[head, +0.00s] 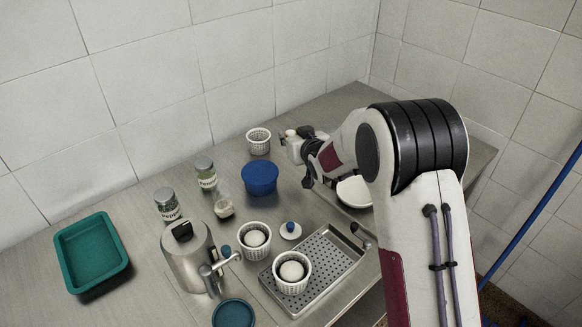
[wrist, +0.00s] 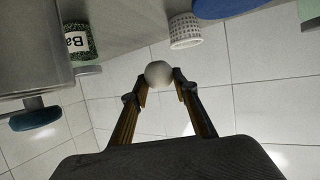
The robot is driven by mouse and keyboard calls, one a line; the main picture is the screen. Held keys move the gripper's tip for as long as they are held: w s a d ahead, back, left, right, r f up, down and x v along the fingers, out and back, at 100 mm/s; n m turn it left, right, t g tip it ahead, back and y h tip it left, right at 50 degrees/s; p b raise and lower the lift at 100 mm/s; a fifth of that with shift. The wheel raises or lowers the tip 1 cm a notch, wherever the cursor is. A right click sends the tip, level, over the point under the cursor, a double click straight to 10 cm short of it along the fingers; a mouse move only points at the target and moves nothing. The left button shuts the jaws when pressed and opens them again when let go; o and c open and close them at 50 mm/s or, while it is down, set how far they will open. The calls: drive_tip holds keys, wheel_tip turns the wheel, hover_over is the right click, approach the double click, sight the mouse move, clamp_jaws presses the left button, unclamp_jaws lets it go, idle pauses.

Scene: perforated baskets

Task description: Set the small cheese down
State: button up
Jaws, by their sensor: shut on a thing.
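My gripper (wrist: 160,80) is shut on a small round white cheese (wrist: 158,73), which sits between its fingertips in the wrist view. In the head view my gripper (head: 290,142) is at the back of the counter, just right of a white perforated basket (head: 258,141). That basket looks empty and also shows in the wrist view (wrist: 185,31), beyond the cheese and apart from it. Two more white baskets, a middle one (head: 254,252) and a front one (head: 291,286), each hold a round white cheese.
A blue bowl (head: 259,179) stands in front of the back basket. Two jars (head: 205,173) (head: 167,204), a shaker (head: 223,206) and a metal jug (head: 188,258) stand left. A perforated tray (head: 335,262) lies under the front basket. A teal tray (head: 121,247) is far left.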

hover_over(292, 172)
drive_tip(key=shift+f, duration=3.05)
drive_tip(key=shift+f, duration=0.1)
drive_tip(key=shift+f, duration=1.75)
drive_tip(key=shift+f, duration=0.15)
drive_tip(key=o, duration=0.8)
drive_tip(key=shift+r, duration=0.2)
drive_tip(key=shift+v, duration=5.9)
